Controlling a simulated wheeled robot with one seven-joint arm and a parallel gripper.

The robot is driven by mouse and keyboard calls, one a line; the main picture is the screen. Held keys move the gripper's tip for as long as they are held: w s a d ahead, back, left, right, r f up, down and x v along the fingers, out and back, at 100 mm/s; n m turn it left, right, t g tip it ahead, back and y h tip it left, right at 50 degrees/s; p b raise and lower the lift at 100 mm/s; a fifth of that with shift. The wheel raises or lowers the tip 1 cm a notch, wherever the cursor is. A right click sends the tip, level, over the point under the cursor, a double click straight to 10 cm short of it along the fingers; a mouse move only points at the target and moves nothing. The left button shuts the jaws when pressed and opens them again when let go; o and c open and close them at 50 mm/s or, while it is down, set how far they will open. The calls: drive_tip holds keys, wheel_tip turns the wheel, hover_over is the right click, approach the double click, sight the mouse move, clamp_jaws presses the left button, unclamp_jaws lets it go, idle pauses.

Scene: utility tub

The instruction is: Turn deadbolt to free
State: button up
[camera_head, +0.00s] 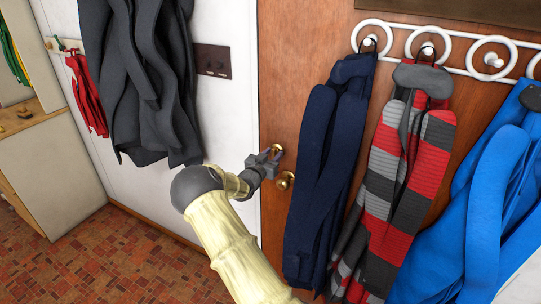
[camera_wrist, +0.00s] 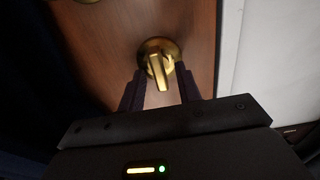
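The deadbolt is a brass thumb-turn on a round brass plate on the wooden door. In the wrist view its thumb-turn (camera_wrist: 158,70) points toward the lower part of the picture, slightly tilted. My gripper (camera_wrist: 160,74) is open, with one dark finger on each side of the thumb-turn and a small gap seen at each side. In the head view my gripper (camera_head: 270,156) is at the deadbolt (camera_head: 277,149), partly covering it. The bolt itself is not visible.
A brass doorknob (camera_head: 285,180) sits just below the deadbolt. A navy garment (camera_head: 325,150) and a striped scarf (camera_head: 410,150) hang close on the right from a white hook rail (camera_head: 450,42). A dark grey coat (camera_head: 150,90) hangs on the left wall.

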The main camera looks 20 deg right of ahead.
clamp_jaws()
